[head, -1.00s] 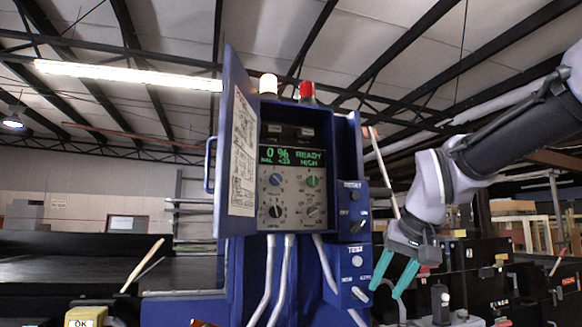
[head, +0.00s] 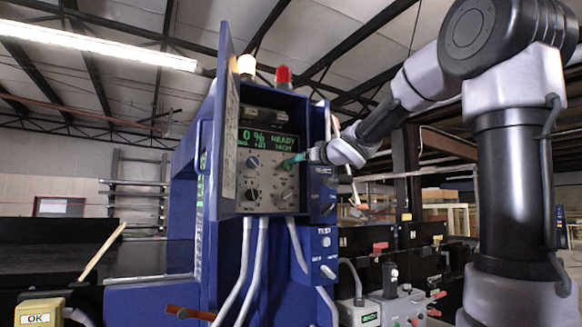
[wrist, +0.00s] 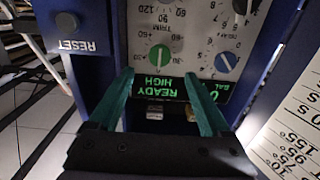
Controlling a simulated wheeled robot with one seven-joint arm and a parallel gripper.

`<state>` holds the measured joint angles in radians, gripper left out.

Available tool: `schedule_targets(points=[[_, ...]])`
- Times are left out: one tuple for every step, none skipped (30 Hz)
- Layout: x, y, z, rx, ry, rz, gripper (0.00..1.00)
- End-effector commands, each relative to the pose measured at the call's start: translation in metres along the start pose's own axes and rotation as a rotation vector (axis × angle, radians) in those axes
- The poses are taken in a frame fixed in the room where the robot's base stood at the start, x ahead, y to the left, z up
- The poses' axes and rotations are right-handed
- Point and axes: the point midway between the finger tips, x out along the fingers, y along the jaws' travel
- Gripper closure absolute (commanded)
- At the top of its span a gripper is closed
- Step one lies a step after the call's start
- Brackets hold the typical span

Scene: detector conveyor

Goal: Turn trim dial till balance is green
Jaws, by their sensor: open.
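The trim dial (wrist: 157,57) is a green knob with a white pointer line and a printed scale, marked TRIM. It shows upside down in the wrist view. My gripper (wrist: 158,75) is open, its two teal fingers on either side of the dial's column in the picture, tips close to the dial and holding nothing. In the head view my gripper (head: 292,160) reaches into the open cabinet from the right and largely hides the dial. The display (head: 268,141) shows 0 %, READY and HIGH in green; its balance figure is too small to read surely.
A blue dial (wrist: 225,62) sits beside the trim dial, with a black dial (head: 252,195) below it in the head view. The RESET button (wrist: 67,22) is on the cabinet's side box. The open cabinet door (head: 229,150) stands at the left.

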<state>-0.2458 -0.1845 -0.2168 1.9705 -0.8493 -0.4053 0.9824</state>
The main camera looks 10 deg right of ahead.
Motion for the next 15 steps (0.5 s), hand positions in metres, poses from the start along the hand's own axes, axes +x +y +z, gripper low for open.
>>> schedule_targets(points=[[0.011,0.0,0.002,0.0,-0.003,0.001,0.19],[0.017,0.0,0.002,0.0,-0.003,0.001,0.19],[0.025,0.0,0.002,0.0,-0.003,0.001,0.19],[0.031,0.0,0.002,-0.001,-0.003,0.001,0.19],[0.036,0.0,0.002,-0.001,-0.003,0.0,0.19],[0.044,0.0,0.002,-0.001,-0.003,0.001,0.19],[0.049,0.0,0.001,0.0,-0.002,0.001,0.19],[0.054,0.0,0.002,0.0,-0.002,0.001,0.19],[0.061,0.0,0.002,0.001,-0.002,0.001,0.19],[0.065,0.0,0.001,0.001,-0.002,0.001,0.19],[0.069,0.0,0.001,0.0,-0.002,0.001,0.19],[0.073,0.0,0.001,0.0,-0.002,0.001,0.19],[0.076,0.0,0.001,0.0,-0.002,0.002,0.19],[0.078,0.0,0.001,0.0,-0.001,0.002,0.19],[0.081,0.0,0.001,0.0,-0.001,0.002,0.19]])
